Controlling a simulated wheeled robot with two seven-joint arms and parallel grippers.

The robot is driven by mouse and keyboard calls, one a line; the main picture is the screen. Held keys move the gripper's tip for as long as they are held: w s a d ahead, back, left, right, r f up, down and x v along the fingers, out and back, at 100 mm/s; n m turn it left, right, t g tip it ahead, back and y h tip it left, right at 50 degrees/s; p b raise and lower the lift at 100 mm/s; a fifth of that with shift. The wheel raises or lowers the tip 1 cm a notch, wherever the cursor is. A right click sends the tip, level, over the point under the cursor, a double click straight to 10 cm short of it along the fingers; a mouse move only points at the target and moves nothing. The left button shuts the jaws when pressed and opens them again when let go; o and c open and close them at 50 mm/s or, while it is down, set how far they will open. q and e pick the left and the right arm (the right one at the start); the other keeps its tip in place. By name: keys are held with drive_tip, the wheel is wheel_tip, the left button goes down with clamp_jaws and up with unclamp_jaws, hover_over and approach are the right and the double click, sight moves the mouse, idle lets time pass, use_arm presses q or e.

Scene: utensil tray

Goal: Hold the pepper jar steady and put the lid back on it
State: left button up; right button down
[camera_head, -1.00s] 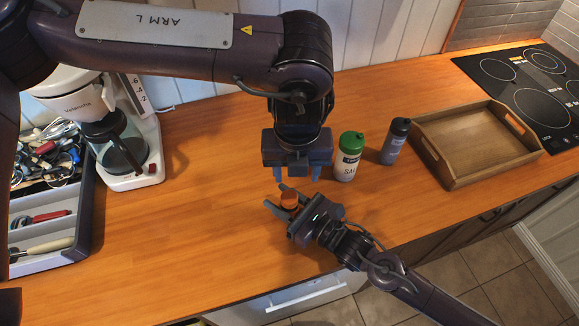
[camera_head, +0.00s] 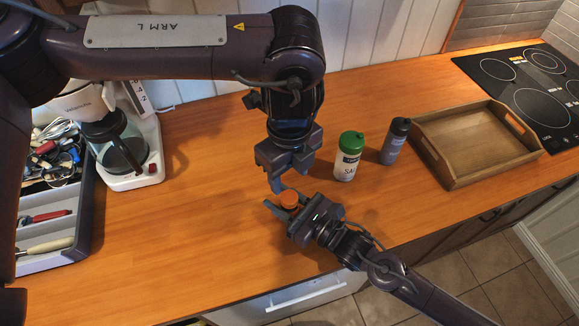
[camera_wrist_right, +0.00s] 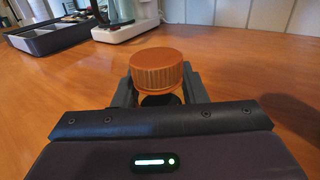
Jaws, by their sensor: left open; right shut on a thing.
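An orange ribbed lid (camera_head: 288,198) sits between the fingers of my right gripper (camera_head: 281,201), low over the counter. In the right wrist view the orange lid (camera_wrist_right: 157,72) stands above the fingers, on top of a dark round body (camera_wrist_right: 160,100) that my right gripper (camera_wrist_right: 158,94) is shut on. This looks like the pepper jar, though most of it is hidden. Whether the lid is fully seated cannot be told. My left gripper (camera_head: 288,174) is open and empty, just behind and above the lid, tilted.
A green-capped salt jar (camera_head: 348,157) and a grey bottle with a dark cap (camera_head: 394,141) stand to the right. Beyond them are a wooden tray (camera_head: 447,180) and a hob (camera_head: 530,88). A coffee maker (camera_head: 140,178) and a utensil tray (camera_head: 84,222) are at left. The counter's left middle is clear.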

sight(289, 196)
use_arm(q)
wheel_tip(289, 196, down, 7)
drive_tip(key=shift+r, duration=0.1)
idle(0.4)
drive_tip(key=c, duration=1)
drive_tip(key=shift+m, duration=1)
drive_tip(key=o, duration=1.2)
drive_tip(key=shift+c, duration=0.2)
wheel_tip(289, 196, up, 12)
